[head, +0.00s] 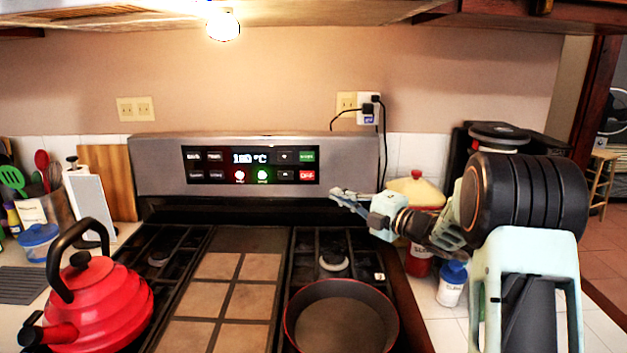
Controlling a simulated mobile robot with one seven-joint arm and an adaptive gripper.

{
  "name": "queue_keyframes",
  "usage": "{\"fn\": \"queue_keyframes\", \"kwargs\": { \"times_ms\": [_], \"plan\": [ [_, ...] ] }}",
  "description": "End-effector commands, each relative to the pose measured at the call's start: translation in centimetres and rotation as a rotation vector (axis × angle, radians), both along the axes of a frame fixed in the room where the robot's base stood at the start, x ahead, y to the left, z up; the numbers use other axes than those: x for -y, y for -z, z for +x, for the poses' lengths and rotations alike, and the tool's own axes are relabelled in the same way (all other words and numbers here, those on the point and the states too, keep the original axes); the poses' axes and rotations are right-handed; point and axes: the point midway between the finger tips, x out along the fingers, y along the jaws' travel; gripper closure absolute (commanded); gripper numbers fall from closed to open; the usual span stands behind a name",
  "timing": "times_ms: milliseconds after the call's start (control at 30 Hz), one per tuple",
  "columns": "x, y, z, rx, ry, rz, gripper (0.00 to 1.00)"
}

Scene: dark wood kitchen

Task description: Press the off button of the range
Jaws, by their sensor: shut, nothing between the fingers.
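The range (155,180) stands against the wall, with a grey back panel. A dark control panel (250,166) on it has a lit display reading about 180 °C and several buttons. The red off button (307,176) is at the panel's lower right corner, below a green button (306,156). My gripper (334,192) is shut and empty. Its fingertips show just right of and slightly below the red button in the picture. A gap shows between them and the button; the depth of that gap is hard to tell.
A red kettle (95,298) stands on the left burners. A pan (340,320) sits on the front right burner, below my arm. Jars, including one with a blue lid (452,284), stand on the counter to the right. Plugged cords (383,140) hang on the wall.

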Motion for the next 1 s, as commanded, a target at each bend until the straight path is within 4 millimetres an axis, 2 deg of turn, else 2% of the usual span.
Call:
{"fn": "queue_keyframes", "kwargs": {
  "times_ms": [167,267,600,800,1000],
  "plan": [
    [-1.0,0.0,0.9,0.000,-0.001,0.001,1.00],
    [-2.3,-0.1,2.1,-0.001,-0.003,0.002,1.00],
    [-7.4,0.0,7.2,-0.001,-0.002,0.001,1.00],
    [-7.1,-0.1,9.5,-0.001,0.002,0.001,1.00],
    [-7.1,-0.1,10.7,-0.001,0.001,0.001,1.00]
  ]
}}
